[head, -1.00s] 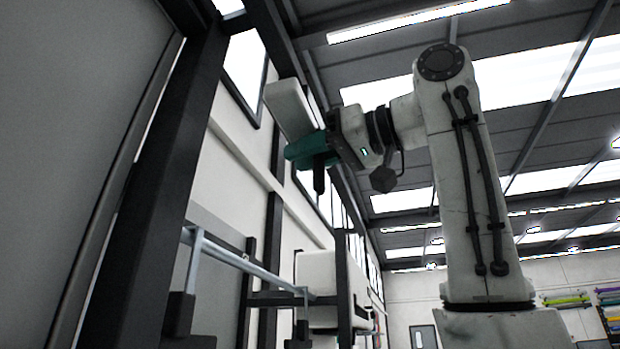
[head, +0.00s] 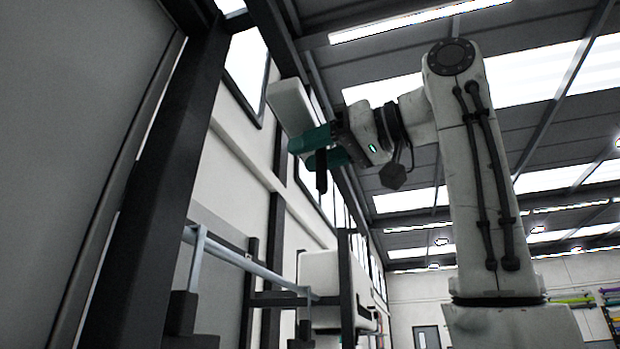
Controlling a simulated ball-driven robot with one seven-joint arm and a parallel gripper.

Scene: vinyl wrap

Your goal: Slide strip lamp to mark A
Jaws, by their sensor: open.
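What looks like the strip lamp is a long white box (head: 288,106), tilted, high in the middle left of the head view. A short dark handle (head: 321,172) hangs below its lower end. My gripper (head: 328,148) has teal fingers and is open. One finger shows left of the handle and the other to its right, so the fingers seem to be on both sides of it. Contact cannot be told from this angle. Mark A cannot be made out.
A grey-blue rail (head: 243,263) on brackets runs along the wall at lower left. A white box (head: 320,283) in a dark frame stands near its far end. A dark post (head: 160,190) and a grey panel (head: 75,130) fill the left side.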

